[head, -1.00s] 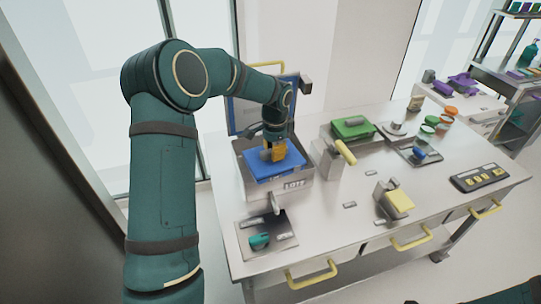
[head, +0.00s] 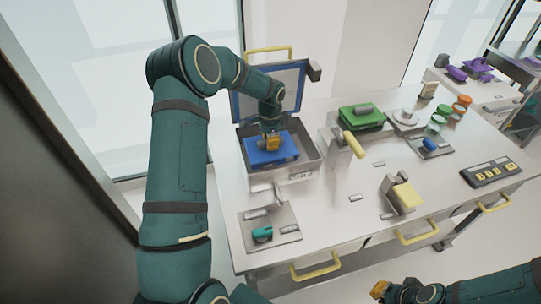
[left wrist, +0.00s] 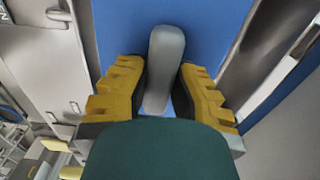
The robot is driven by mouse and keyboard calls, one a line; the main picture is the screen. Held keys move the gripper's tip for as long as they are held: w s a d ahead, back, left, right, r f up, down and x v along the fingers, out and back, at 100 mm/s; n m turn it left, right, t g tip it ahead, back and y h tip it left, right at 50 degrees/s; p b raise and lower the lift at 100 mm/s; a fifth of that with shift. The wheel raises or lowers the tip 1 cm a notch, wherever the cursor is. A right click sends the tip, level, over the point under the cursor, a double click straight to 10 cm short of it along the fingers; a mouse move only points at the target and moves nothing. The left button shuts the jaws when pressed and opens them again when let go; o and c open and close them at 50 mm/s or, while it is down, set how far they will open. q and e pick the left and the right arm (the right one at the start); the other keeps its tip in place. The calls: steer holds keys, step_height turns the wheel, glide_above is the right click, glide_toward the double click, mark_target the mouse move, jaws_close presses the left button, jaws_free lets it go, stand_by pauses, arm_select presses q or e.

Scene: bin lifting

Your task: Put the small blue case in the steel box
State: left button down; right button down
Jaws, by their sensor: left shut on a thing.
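The small blue case (head: 286,154) is a flat blue block with a grey handle (left wrist: 165,65) on top. It lies level within the opening of the steel box (head: 312,170), whose hinged lid (head: 290,84) stands open at the back. I cannot tell whether the case touches the box floor. My left gripper (head: 270,143) is above the case; in the left wrist view its yellow fingers (left wrist: 163,95) are on both sides of the handle, shut on it. My right gripper (head: 381,289) is low at the right front, partly seen, away from the box.
A teal object (head: 262,234) lies on a tray in front of the box. A green case (head: 362,119), a stand with a yellow handle (head: 354,145) and a yellow block (head: 405,196) stand to the right. Bare tabletop (head: 335,222) lies between them.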

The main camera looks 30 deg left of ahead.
mark_target(270, 154)
arm_select(q)
steer(key=shift+f, duration=3.45)
steer(key=shift+f, duration=0.2)
steer(key=c, duration=1)
jaws_free()
steer(key=shift+o, duration=0.2)
steer(key=shift+r, duration=0.15)
steer(key=shift+r, duration=0.25)
step_height(270, 154, up, 12)
steer(key=shift+f, duration=0.15)
